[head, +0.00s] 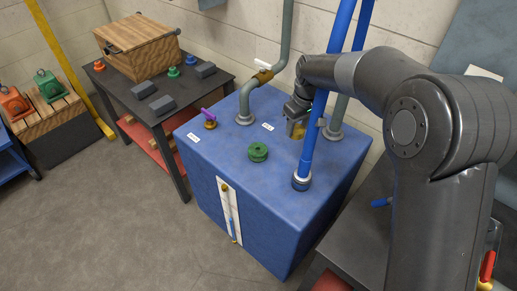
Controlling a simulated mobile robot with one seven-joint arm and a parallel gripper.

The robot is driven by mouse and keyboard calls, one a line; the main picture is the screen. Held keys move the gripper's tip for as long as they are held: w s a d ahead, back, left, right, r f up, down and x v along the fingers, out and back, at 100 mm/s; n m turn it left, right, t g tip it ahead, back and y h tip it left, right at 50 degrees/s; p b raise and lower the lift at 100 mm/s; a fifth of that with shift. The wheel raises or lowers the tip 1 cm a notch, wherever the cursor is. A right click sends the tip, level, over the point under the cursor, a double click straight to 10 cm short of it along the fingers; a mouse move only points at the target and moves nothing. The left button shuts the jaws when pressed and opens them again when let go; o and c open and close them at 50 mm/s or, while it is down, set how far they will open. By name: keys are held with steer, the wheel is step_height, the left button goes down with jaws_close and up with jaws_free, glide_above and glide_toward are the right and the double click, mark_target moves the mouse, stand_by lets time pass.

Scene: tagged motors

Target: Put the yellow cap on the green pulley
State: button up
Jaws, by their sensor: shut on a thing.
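The green pulley (258,152) sits on top of the blue tank-like box (225,160), near its middle. My gripper (295,121) is above the back right part of the box, behind and to the right of the pulley, partly behind a blue pipe. It is shut on a small dull-yellow thing, which looks like the yellow cap (298,130). The cap is apart from the pulley; its shape is hard to make out at this size.
A blue pipe (318,120) rises from the box right beside my gripper. Grey pipes (245,105) stand at the back. A purple-handled valve (210,118) is at the left. A dark table (150,115) with a wooden crate (138,48) and grey blocks stands further left.

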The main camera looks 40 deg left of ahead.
mark_target(257, 148)
steer(key=s+a+f, duration=0.1)
steer(key=a+f, duration=0.1)
steer(key=a, duration=0.1)
steer(key=s+a+f, duration=0.2)
steer(key=a, duration=0.2)
steer(key=s+a+f, duration=0.2)
steer(key=a+f, duration=0.1)
steer(key=a, duration=0.1)
steer(key=shift+s+a, duration=0.1)
steer(key=shift+a, duration=0.15)
steer(key=shift+f, duration=2)
steer(key=shift+f, duration=0.1)
steer(key=o, duration=0.9)
steer(key=r, duration=0.4)
steer(key=d+r, duration=0.1)
steer(key=r, duration=0.7)
steer(key=shift+s+d+r, duration=0.1)
steer(key=shift+s+d, duration=0.05)
steer(key=shift+d, duration=0.05)
